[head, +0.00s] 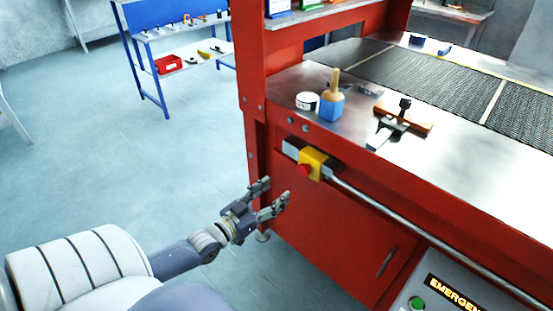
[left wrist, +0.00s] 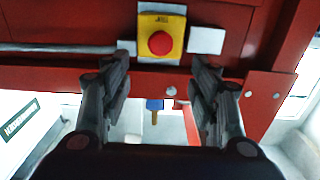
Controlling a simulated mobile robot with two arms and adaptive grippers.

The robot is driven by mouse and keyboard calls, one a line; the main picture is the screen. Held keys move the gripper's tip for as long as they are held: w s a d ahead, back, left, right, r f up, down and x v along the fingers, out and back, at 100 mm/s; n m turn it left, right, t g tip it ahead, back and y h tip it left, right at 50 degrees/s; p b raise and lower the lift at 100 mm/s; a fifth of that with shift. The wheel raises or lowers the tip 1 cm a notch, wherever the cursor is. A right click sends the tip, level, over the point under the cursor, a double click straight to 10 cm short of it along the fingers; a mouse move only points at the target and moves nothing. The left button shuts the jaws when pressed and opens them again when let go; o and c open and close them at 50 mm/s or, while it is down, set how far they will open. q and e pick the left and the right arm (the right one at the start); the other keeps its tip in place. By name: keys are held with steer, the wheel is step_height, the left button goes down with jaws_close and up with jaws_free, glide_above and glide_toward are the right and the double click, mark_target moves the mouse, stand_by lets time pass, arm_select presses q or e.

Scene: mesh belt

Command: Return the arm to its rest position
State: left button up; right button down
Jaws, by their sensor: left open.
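My left gripper (head: 274,197) is open and empty in the head view. It hangs low in front of the red machine (head: 330,215), below the worktop and left of the yellow box with a red emergency button (head: 312,163). In the left wrist view, the fingers of my left gripper (left wrist: 163,85) stand apart with nothing between them. The yellow box with its red button (left wrist: 161,42) shows beyond the fingertips. My right gripper is in neither view.
On the metal worktop (head: 470,175) stand a blue block with a wooden handle (head: 331,106), a white round tin (head: 307,101) and a clamp on a wooden board (head: 403,115). A rail (head: 420,235) runs along the machine front.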

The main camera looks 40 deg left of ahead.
arm_select(q)
steer(key=s+d+f+g+y+p, duration=0.1)
steer(key=s+f+g, duration=0.45)
steer(key=f, duration=0.95)
steer(key=s+d+f+g+y+p, duration=0.1)
steer(key=s+f+g, duration=0.2)
steer(key=s+f, duration=0.9)
steer(key=s+d+f+g, duration=0.4)
steer(key=s+d+f, duration=0.2)
steer(key=s+f, duration=0.3)
steer(key=s+d+f+m+g+p, duration=0.1)
steer(key=s+d+f+g, duration=0.3)
steer(key=s, duration=1)
steer(key=d+f, duration=0.3)
steer(key=f, duration=0.2)
steer(key=shift+f, duration=0.4)
